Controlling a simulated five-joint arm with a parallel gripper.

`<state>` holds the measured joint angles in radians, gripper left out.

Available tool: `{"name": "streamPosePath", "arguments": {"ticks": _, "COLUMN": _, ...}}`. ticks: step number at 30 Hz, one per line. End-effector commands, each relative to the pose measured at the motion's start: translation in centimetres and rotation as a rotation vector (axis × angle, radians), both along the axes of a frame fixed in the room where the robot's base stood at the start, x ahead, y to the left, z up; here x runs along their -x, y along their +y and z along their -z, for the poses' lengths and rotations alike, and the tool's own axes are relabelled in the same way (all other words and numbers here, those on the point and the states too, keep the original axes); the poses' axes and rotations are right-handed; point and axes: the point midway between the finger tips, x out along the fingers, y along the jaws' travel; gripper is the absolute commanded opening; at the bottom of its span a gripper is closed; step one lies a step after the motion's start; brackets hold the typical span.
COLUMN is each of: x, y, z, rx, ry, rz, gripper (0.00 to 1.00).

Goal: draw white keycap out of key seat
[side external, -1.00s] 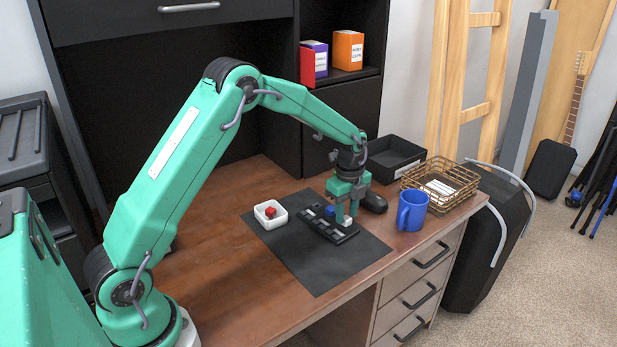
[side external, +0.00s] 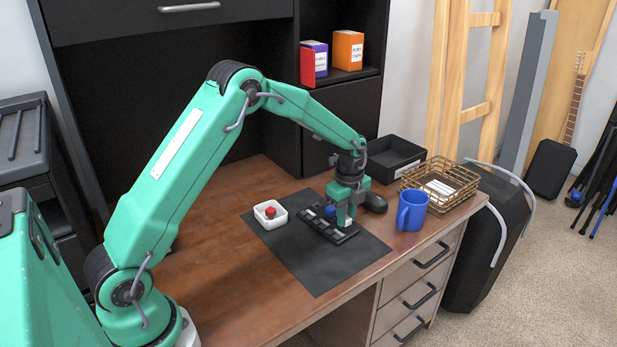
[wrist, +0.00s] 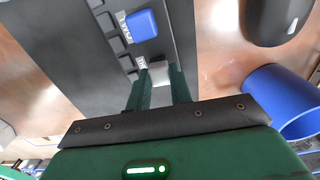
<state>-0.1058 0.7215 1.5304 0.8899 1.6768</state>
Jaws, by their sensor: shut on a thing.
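The fingers largely hide the keycap in the side view. I cannot tell whether it still sits in its seat. A blue keycap (wrist: 141,26) sits on the strip beside it, and also shows in the side view (side external: 330,211).
A white dish (side external: 262,219) holding a red keycap (side external: 270,212) stands left on the dark mat (side external: 318,278). A black mouse (side external: 375,203), a blue mug (side external: 411,213) and a wire basket (side external: 440,196) stand to the right. The mat's front is clear.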

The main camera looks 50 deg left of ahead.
Motion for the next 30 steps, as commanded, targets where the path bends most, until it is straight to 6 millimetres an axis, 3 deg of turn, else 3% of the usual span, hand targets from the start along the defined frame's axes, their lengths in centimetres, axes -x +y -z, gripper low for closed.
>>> {"name": "streamPosePath", "arguments": {"ticks": 30, "x": 0.0, "y": 0.0, "z": -1.2, "rx": 0.0, "ry": -0.001, "rz": 0.0, "gripper": 0.0}}
